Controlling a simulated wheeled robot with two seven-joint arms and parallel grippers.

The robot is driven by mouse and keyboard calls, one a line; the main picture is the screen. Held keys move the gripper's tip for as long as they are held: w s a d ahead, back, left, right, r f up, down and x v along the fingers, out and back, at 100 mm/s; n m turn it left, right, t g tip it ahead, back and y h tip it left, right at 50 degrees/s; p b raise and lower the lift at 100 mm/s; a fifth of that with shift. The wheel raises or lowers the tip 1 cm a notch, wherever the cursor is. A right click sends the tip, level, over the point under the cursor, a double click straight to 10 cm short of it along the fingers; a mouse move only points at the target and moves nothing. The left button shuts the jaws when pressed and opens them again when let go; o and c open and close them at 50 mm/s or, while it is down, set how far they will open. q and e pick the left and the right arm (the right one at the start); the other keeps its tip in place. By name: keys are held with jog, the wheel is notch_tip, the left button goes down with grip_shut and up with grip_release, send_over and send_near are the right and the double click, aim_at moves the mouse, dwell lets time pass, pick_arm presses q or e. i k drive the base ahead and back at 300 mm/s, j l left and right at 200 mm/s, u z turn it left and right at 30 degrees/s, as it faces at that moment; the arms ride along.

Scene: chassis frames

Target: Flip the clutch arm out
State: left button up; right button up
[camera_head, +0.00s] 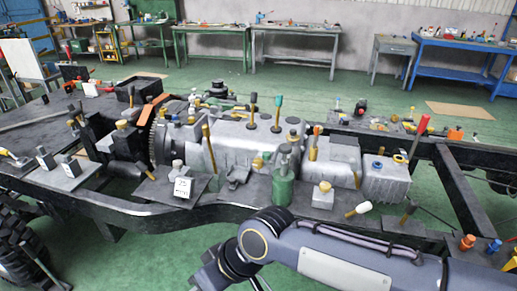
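A grey metal gearbox (235,140) lies along the chassis frame, with a round toothed bell housing (160,135) at its left end. A yellow-orange lever (208,148) stands up beside the bell housing. I cannot tell for certain which part is the clutch arm. My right arm comes in from the lower right, and its dark end (222,268) is at the bottom middle, in front of the frame and apart from the gearbox. Its fingertips are not clear, so I cannot see if it is open or holds anything. My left gripper is not in view.
A green bottle-like part (283,185), a block with a white label (183,187) and several coloured-handled tools crowd the chassis frame (215,205). A tire (20,240) is at lower left. Workbenches (300,30) line the back wall. Green floor is open between.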

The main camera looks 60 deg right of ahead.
aim_at(206, 130)
jog(key=z, duration=1.5)
jog(key=i+j+u, duration=0.1)
jog(key=i+u, duration=0.15)
jog(key=i, duration=0.4)
jog(key=i+u, duration=0.3)
jog(key=i, duration=0.3)
jog(key=i+l+u, duration=0.25)
jog(key=i, duration=0.4)
